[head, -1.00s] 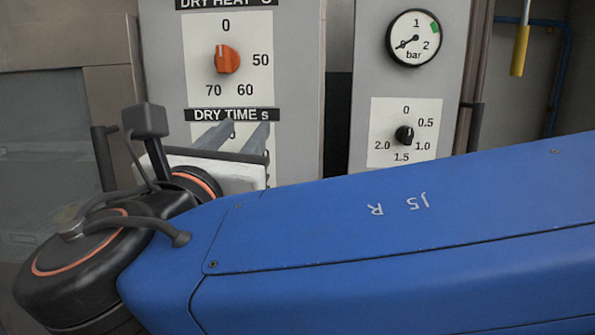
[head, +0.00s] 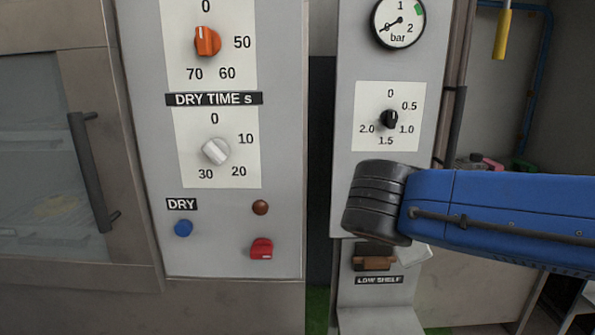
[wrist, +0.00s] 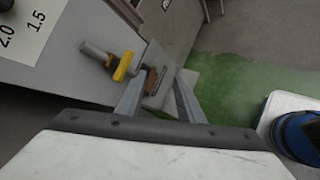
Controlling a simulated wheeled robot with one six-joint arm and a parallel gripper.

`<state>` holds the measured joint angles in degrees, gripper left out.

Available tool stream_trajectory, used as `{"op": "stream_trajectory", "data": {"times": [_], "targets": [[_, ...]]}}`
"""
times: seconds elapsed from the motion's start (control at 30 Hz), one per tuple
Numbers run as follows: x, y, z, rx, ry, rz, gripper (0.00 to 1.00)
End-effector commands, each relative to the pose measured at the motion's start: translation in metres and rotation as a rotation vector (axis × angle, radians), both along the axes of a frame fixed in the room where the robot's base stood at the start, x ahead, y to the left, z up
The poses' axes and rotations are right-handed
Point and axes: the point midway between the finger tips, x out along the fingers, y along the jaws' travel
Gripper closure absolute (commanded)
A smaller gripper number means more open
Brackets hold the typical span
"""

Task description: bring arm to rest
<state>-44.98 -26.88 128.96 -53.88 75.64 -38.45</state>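My gripper (wrist: 166,78) shows in the wrist view with its two grey fingers apart and nothing between them. In the head view its fingers are hidden behind my blue arm, which reaches in from the right. A small white part below my arm's black joint is probably the gripper's housing. The gripper points down past the narrow grey panel (head: 345,215), towards the floor.
A brown switch (head: 374,262) sits above the LOW SHELF label, partly behind my arm. Green floor (wrist: 225,75) lies beyond. The control panel (head: 235,225) with knobs stands left.

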Motion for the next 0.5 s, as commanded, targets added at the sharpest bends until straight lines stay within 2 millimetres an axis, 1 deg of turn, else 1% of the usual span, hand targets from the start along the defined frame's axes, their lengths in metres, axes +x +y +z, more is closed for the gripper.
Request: {"op": "stream_trajectory", "data": {"times": [0.03,0.2,0.3,0.5], "targets": [[-0.006,-0.013,-0.010,0.053,0.008,-0.053,0.66],[-0.029,-0.042,-0.044,0.251,0.025,-0.232,0.66],[-0.044,-0.055,-0.063,0.368,0.025,-0.344,0.66],[-0.073,-0.072,-0.096,0.605,0.009,-0.579,0.66]]}}
